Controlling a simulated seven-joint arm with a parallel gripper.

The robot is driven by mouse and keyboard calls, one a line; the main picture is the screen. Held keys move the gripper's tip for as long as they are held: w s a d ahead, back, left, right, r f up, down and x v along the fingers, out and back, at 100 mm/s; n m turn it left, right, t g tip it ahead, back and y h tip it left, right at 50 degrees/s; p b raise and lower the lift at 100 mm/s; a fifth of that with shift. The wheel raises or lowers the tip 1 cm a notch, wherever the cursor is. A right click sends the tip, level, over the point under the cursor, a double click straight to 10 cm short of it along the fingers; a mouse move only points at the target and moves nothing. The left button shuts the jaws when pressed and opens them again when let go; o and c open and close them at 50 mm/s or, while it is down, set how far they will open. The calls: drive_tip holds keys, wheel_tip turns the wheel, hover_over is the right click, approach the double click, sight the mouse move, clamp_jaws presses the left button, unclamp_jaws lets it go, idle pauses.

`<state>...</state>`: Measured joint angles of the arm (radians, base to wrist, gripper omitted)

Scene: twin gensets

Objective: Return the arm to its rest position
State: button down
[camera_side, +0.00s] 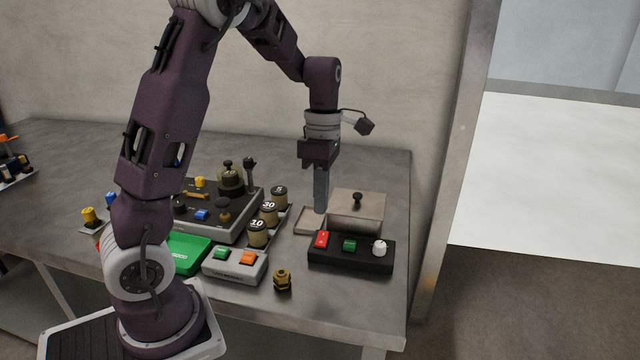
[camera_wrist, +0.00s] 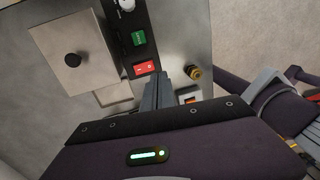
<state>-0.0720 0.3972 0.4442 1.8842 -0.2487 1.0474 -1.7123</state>
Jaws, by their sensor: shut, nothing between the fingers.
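My gripper (camera_side: 320,211) points down above the table, beside the left side of the lidded metal box (camera_side: 356,211). Its fingers are closed together with nothing between them. In the wrist view the shut fingers of my gripper (camera_wrist: 165,76) reach toward the black panel with the red switch (camera_wrist: 145,68). In the side view that black panel (camera_side: 350,256) lies in front of the box and carries a red switch, a green button and a white knob. I cannot tell the exact height of the fingertips above the table.
A control box (camera_side: 237,234) with knobs and a lever stands left of my gripper, with several numbered weights (camera_side: 258,235) beside it. A grey button box (camera_side: 234,268), a green case (camera_side: 187,254) and a brass nut (camera_side: 282,281) lie in front. The table's right edge is clear.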

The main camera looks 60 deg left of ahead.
drive_tip(key=s+d+r+m+t, duration=0.2)
drive_tip(key=s+d+r+m, duration=0.5)
drive_tip(key=r+m, duration=0.35)
drive_tip(key=s+d+m+t+y, duration=0.1)
drive_tip(key=s+d+m+t, duration=0.3)
drive_tip(key=s+m, duration=0.7)
drive_tip(key=d+m, duration=0.1)
drive_tip(key=m, duration=0.4)
drive_tip(key=shift+s+d+f+t, duration=0.15)
drive_tip(key=shift+f+t, duration=0.1)
drive_tip(key=shift+t, duration=0.05)
drive_tip(key=shift+m, duration=0.25)
